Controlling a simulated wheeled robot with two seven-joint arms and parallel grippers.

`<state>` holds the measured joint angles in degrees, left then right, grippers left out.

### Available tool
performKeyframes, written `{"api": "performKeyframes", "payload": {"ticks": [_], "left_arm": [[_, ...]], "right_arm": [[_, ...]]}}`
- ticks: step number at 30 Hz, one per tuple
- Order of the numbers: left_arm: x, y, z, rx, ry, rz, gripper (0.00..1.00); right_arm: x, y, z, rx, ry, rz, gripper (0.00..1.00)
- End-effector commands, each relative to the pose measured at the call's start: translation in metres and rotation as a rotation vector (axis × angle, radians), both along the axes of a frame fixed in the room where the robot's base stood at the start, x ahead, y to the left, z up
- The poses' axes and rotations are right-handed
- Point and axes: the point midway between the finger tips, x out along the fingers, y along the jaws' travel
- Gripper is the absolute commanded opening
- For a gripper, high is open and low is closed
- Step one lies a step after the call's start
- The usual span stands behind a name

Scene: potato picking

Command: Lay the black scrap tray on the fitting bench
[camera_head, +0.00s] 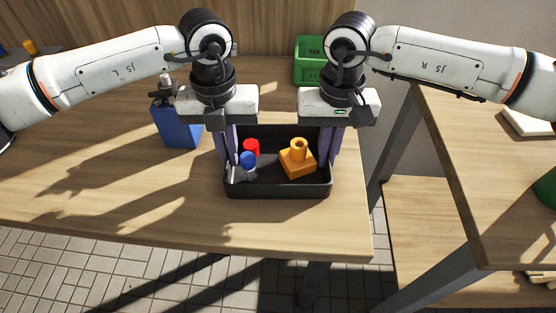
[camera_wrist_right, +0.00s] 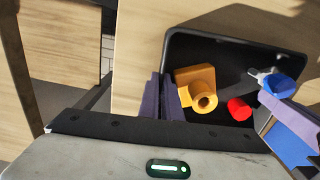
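The black scrap tray (camera_head: 277,190) stands near the front edge of a wooden table (camera_head: 120,205), with a yellow-orange block with a ring (camera_head: 297,160), a red piece (camera_head: 251,146) and a blue-headed piece (camera_head: 247,160) in it. My left gripper (camera_head: 227,150) has its purple fingers either side of the tray's left wall. My right gripper (camera_head: 330,150) has its fingers either side of the right wall. In the right wrist view, the tray (camera_wrist_right: 210,38) has its wall between the close-set right fingers (camera_wrist_right: 166,98). Whether the tray is slightly lifted, I cannot tell.
A blue container (camera_head: 177,127) stands left of the tray, and a green crate (camera_head: 309,62) behind it. Another wooden bench (camera_head: 480,190) stands to the right across a gap, with a white item (camera_head: 528,121) and a green object (camera_head: 547,188) on it.

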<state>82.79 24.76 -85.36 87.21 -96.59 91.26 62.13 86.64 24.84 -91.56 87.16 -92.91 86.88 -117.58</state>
Motion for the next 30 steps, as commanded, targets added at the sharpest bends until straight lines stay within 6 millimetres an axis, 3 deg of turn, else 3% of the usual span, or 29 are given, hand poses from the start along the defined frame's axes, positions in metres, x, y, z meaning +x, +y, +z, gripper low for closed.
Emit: {"api": "performKeyframes", "payload": {"ticks": [11, 24, 30], "left_arm": [[0.0, 0.0, 0.005, 0.0, -0.002, 0.0, 0.0], [0.0, 0.0, 0.046, 0.0, -0.001, 0.0, 0.0], [0.0, 0.0, 0.052, 0.0, -0.001, 0.0, 0.0]], "right_arm": [[0.0, 0.0, 0.005, 0.001, -0.001, 0.0, 0.0], [0.0, 0.0, 0.046, 0.0, -0.001, 0.0, 0.0], [0.0, 0.0, 0.052, 0.0, 0.0, 0.0, 0.0]]}}
